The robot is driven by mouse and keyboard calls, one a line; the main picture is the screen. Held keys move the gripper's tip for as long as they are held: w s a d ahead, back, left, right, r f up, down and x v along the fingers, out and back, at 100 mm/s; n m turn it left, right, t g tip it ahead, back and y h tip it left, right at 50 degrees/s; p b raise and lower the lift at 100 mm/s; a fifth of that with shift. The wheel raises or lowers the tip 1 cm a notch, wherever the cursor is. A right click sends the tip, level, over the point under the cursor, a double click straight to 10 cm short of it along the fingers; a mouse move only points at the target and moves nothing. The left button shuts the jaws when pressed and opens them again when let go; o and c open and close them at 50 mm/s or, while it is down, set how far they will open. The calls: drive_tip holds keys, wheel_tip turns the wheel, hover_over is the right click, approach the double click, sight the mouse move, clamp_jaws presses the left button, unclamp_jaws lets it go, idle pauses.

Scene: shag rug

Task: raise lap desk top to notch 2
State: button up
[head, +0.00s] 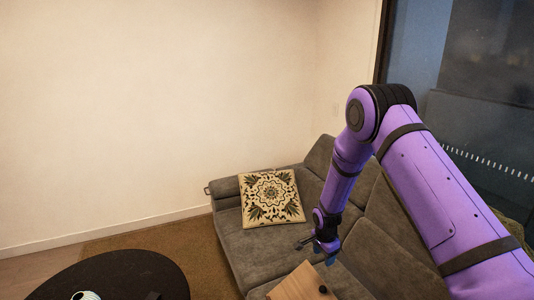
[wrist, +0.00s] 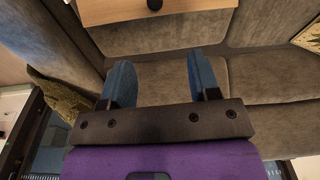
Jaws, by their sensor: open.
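The lap desk (head: 293,285) is a light wooden board with a small black knob (head: 322,289) near its edge. It rests on the grey sofa seat and is cut off by the bottom of the head view. In the wrist view part of the lap desk (wrist: 190,5) shows at the top edge, with the black knob (wrist: 154,4). My gripper (head: 326,257) is above the sofa, just beyond the board in the head view. In the wrist view its two blue fingers (wrist: 160,78) are spread apart with nothing between them. I cannot tell the top's notch or tilt.
The grey sofa (head: 245,244) has a backrest close behind my gripper. A patterned cushion (head: 270,198) lies at its far end. A round black table (head: 120,275) stands at lower left, with brown rug between. An olive cushion or throw (wrist: 52,92) shows at left in the wrist view.

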wheel_tip(320, 180, up, 21)
drive_tip(key=s+d+n+t, duration=0.1)
drive_tip(key=s+d+n, duration=0.1)
drive_tip(key=d+n, duration=0.1)
drive_tip(key=s+d+r+n+t, duration=0.1)
drive_tip(key=s+r+n, duration=0.1)
drive_tip(key=s+r, duration=0.45)
drive_tip(key=s+d+r+n, duration=0.1)
drive_tip(key=s+r, duration=0.2)
drive_tip(key=r, duration=0.7)
drive_tip(key=s+d+r+n+t, duration=0.1)
drive_tip(key=s+d+r+n, duration=0.15)
drive_tip(key=s+r, duration=0.75)
drive_tip(key=s+d+r+n+t, duration=0.15)
drive_tip(key=s+n, duration=0.25)
drive_tip(key=s, duration=1.4)
drive_tip(key=m+g, duration=0.5)
drive_tip(key=m, duration=0.8)
hover_over(323, 288)
wheel_tip(323, 288, down, 55)
drive_tip(key=shift+y, duration=0.4)
wheel_tip(323, 288, down, 12)
drive_tip(key=shift+r, duration=0.2)
